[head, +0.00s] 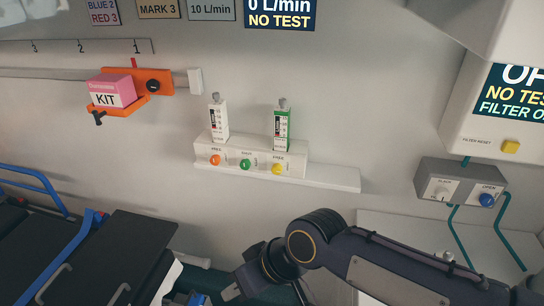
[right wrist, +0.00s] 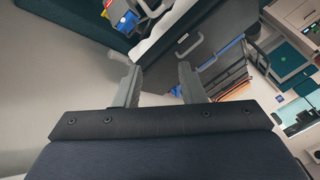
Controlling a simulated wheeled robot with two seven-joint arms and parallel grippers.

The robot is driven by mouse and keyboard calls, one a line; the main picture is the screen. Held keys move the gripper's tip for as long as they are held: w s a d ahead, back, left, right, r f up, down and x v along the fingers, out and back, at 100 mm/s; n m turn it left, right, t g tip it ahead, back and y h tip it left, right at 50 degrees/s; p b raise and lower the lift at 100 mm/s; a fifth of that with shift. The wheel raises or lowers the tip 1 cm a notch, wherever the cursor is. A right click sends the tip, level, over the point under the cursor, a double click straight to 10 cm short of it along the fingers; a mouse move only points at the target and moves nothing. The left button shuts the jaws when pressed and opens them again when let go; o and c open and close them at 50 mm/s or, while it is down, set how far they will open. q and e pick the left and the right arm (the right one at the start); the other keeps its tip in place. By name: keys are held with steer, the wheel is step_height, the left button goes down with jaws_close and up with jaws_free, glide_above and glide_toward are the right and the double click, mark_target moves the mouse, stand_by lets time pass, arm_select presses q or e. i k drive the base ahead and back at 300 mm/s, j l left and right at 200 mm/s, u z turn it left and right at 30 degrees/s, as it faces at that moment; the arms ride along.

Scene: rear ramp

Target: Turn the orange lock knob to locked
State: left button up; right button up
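An orange bracket (head: 163,79) sits on the wall rail at the left, with a round black knob (head: 153,86) on its face and a red pointer above it near mark 1. A pink and white KIT box (head: 112,91) rests on the bracket's orange shelf. A small round orange knob (head: 215,160) is on the white panel at the middle of the wall. I cannot tell any knob's lock setting. My right gripper (head: 266,296) is low in the head view, below and apart from these knobs. In the right wrist view its fingers (right wrist: 158,84) are apart, with nothing between them. My left gripper is not in view.
The white panel also has a green knob (head: 245,164) and a yellow knob (head: 278,169), with two upright flowmeters above. A grey box with a blue knob (head: 487,200) is at the right. A dark stretcher with blue rails (head: 75,255) fills the lower left.

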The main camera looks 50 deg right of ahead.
mark_target(215, 160)
steer(key=l+z, duration=0.15)
steer(key=z, duration=1.3)
steer(key=i, duration=0.1)
steer(key=k+j+u, duration=0.35)
steer(key=j, duration=0.25)
steer(key=j+u, duration=0.35)
steer(key=k+j, duration=0.05)
steer(key=j, duration=0.05)
